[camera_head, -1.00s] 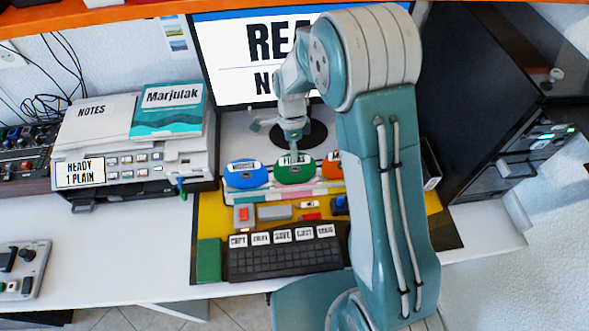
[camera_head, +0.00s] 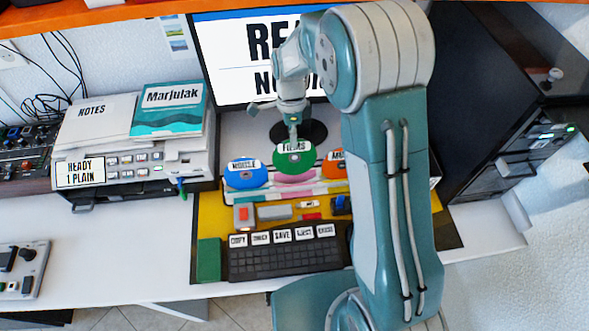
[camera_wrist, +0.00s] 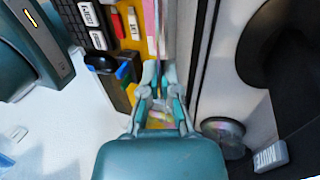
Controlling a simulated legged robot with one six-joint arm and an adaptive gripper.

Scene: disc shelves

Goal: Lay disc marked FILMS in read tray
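The green disc marked FILMS (camera_head: 295,160) hangs upright from my gripper (camera_head: 293,138), its top edge between the fingertips. It is raised above the disc rack (camera_head: 265,195), between the blue disc (camera_head: 246,177) and the partly hidden orange disc (camera_head: 335,165). In the wrist view my gripper (camera_wrist: 159,80) points at the rack, with its fingers close together; the disc is hard to make out there. I cannot pick out a read tray with certainty. The black tower (camera_head: 480,130) at the right has a panel with green lights.
The monitor (camera_head: 235,60) stands close behind my gripper, on a round black foot (camera_wrist: 285,45). A keyboard (camera_head: 285,260) lies in front of the rack. A printer (camera_head: 125,180) with papers and a book stands at left.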

